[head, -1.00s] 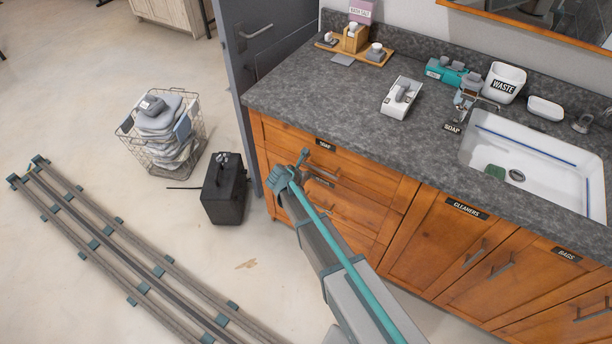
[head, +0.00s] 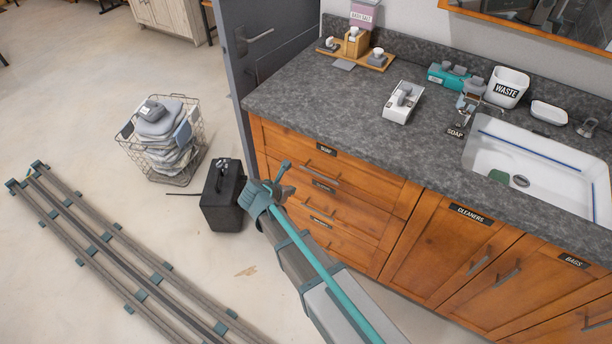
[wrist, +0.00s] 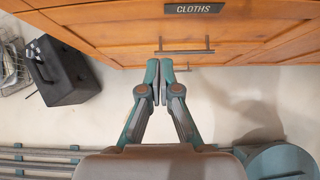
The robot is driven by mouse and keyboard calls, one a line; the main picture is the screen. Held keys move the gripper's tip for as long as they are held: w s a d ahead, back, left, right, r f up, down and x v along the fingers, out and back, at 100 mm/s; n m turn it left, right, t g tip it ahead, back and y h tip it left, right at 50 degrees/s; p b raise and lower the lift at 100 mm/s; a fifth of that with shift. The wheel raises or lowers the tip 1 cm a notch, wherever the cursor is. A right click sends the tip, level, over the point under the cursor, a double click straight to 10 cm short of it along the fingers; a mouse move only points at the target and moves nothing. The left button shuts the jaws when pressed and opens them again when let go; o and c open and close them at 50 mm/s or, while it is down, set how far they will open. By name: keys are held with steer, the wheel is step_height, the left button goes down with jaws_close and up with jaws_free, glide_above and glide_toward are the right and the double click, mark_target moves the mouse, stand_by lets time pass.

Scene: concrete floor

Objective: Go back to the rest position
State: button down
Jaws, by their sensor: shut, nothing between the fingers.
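My gripper (wrist: 159,84) is shut and empty in the wrist view, its two fingertips together in front of the wooden drawers. The drawer labelled CLOTHS (wrist: 196,9) shows above it, with a dark bar handle (wrist: 184,52) just beyond the fingertips. In the head view my gripper (head: 282,178) is seen at the end of my arm, in front of the drawer fronts and to the right of the black box. The drawers (head: 322,189) look closed. I cannot tell the exact gap between gripper and drawers.
A black box (head: 221,205) and a wire basket of folded cloths (head: 165,140) stand on the floor to the left. A grey counter (head: 330,97) with a sink (head: 555,165) lies above the cabinets. Floor rails (head: 100,243) run at lower left. The floor between is clear.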

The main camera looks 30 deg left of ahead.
steer(key=s+d+f+m+g+h, duration=0.1)
steer(key=s+d+f+m+g, duration=0.2)
steer(key=d+f+m, duration=0.45)
steer(key=s+d+f+m+g+h, duration=0.1)
steer(key=s+d+f+m+g, duration=0.25)
steer(key=d+m, duration=0.7)
steer(key=s+d+f+m+g+h, duration=0.1)
steer(key=s+d+f+m+g, duration=0.15)
steer(key=d+f+m, duration=0.7)
steer(key=s+d+f+m+g+y, duration=0.1)
steer(key=s+d+f+m+g, duration=0.1)
steer(key=s+d, duration=0.8)
steer(key=s+d+f+m+g+y, duration=0.2)
steer(key=s+d+m+g, duration=0.2)
steer(key=s+d, duration=0.6)
steer(key=d+m, duration=0.2)
steer(key=d, duration=0.3)
steer(key=shift+d+g, duration=0.4)
steer(key=shift+s, duration=0.1)
